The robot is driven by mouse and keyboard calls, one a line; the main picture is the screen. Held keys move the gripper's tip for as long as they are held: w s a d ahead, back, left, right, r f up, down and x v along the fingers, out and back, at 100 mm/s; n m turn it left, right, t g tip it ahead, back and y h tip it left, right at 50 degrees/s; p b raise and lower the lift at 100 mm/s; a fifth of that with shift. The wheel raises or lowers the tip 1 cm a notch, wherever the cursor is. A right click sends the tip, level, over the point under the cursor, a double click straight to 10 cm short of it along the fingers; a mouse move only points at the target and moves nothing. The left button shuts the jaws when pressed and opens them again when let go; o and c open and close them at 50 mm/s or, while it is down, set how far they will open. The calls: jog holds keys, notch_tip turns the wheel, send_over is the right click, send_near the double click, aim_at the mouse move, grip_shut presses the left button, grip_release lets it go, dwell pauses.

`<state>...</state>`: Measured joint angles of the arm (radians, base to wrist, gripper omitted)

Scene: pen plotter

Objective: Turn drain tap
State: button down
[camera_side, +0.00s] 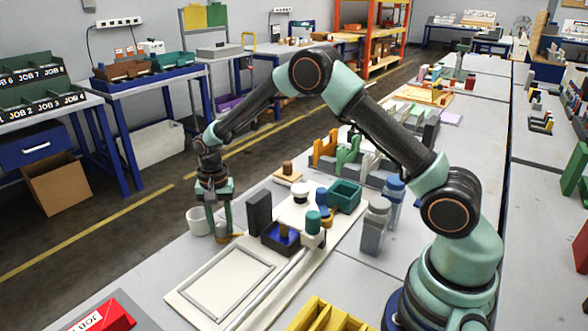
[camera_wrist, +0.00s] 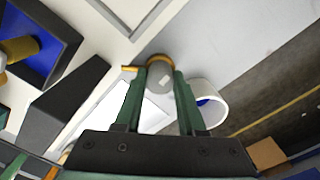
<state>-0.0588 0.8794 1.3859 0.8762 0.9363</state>
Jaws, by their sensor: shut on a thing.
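The drain tap appears to be the small grey cylinder with an orange-tan end (camera_wrist: 159,62) between my fingers in the wrist view. In the side view only its orange-tan part (camera_side: 229,239) shows, low at my fingertips. My gripper (camera_side: 219,232) points straight down at the left edge of the white plotter board. It is shut on the tap, with one green finger on each side in the wrist view (camera_wrist: 161,85). The fingers hide much of the tap in the side view, and its turned angle is hard to tell.
A white cup (camera_side: 198,222), blue inside in the wrist view (camera_wrist: 221,100), stands close beside my fingers. A dark upright block (camera_side: 259,213) and a blue tray (camera_side: 272,243) are on the other side. A framed sheet (camera_side: 228,284) lies in front on the board.

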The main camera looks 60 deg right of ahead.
aim_at(221, 223)
dwell(0.5)
jog(key=c, duration=0.5)
grip_release()
notch_tip(221, 223, up, 12)
jog(key=shift+r, duration=0.1)
